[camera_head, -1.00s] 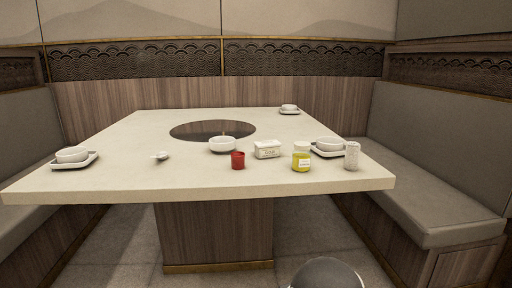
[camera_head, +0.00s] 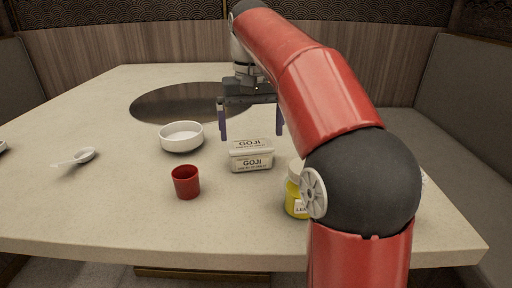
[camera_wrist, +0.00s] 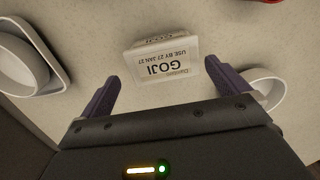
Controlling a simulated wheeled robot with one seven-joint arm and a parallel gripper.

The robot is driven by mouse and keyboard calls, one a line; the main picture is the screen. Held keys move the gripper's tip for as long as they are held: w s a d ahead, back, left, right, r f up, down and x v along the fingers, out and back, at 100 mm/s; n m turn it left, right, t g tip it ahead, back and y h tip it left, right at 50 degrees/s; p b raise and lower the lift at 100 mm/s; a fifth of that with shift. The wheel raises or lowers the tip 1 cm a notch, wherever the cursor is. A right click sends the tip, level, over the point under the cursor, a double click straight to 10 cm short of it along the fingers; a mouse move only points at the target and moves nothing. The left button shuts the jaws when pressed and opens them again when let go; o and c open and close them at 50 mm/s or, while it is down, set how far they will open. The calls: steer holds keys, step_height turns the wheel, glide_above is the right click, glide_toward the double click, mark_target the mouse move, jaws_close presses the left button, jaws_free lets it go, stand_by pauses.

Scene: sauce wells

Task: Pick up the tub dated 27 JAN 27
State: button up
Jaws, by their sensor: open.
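The white tub (camera_head: 251,156) marked GOJI stands upright on the table near the middle of the head view. In the wrist view the tub (camera_wrist: 166,58) shows its lid upside down, reading "GOJI" and "USE BY 27 JAN 27". My gripper (camera_head: 251,137) is open and empty above and just behind the tub in the head view. In the wrist view my gripper's two purple fingers (camera_wrist: 170,88) are spread wide, with the tub ahead of and between them. No contact with the tub shows.
A red cup (camera_head: 186,182) stands front left of the tub, and a white bowl (camera_head: 181,137) behind left. A yellow jar (camera_head: 295,199) stands close at right, partly hidden by my arm. A white spoon (camera_head: 80,156) lies far left. A dark round plate (camera_head: 185,101) is set in the table.

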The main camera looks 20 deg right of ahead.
mark_target(250, 144)
steer(key=f, duration=0.2)
steer(key=f+b, duration=0.1)
steer(key=f, duration=0.1)
steer(key=f+b, duration=0.1)
steer(key=f, duration=0.2)
steer(key=shift+a, duration=0.25)
steer(key=shift+c, duration=0.4)
steer(key=c, duration=0.7)
steer(key=shift+w, duration=0.1)
steer(key=shift+c, duration=0.6)
steer(key=shift+r, duration=0.1)
